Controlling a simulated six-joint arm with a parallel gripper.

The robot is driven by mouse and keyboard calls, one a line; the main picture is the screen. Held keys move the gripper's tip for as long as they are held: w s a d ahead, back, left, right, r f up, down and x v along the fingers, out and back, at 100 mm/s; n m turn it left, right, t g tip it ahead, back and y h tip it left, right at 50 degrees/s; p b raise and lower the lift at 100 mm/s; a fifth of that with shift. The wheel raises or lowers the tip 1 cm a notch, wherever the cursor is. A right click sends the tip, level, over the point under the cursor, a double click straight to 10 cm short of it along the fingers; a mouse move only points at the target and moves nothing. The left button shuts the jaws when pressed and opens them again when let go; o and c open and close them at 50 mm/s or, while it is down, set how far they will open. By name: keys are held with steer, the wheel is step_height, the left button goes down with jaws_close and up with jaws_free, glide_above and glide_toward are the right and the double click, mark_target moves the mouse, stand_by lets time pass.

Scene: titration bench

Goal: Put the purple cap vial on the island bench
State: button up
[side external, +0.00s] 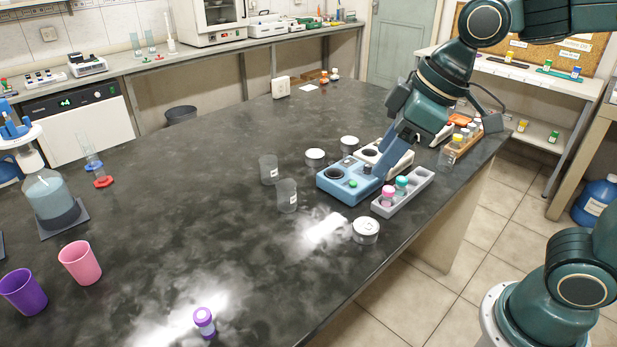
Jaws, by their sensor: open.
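The purple cap vial (204,322) stands upright on the black island bench (215,205), near the front edge of the picture. Nothing touches it. My gripper (380,178) is far from it, at the right side of the bench, low over a blue device (345,192) and beside a grey vial rack (415,186). The gripper is open, seen from the side, and its fingers partly hide the device. I see nothing held in it.
The rack holds a pink-capped vial (388,196) and a teal-capped vial (402,185). Clear beakers (287,195) and round white-lidded dishes (366,230) stand nearby. A purple cup (23,292) and a pink cup (80,262) stand at left. The bench middle is clear.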

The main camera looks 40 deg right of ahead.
steer(key=s+d+f+m+t+h, duration=0.1)
steer(key=s+d+m, duration=0.4)
steer(key=s+d, duration=0.3)
steer(key=shift+s+f+m+h, duration=0.15)
steer(key=shift+s+m+h, duration=0.25)
steer(key=shift+s, duration=0.9)
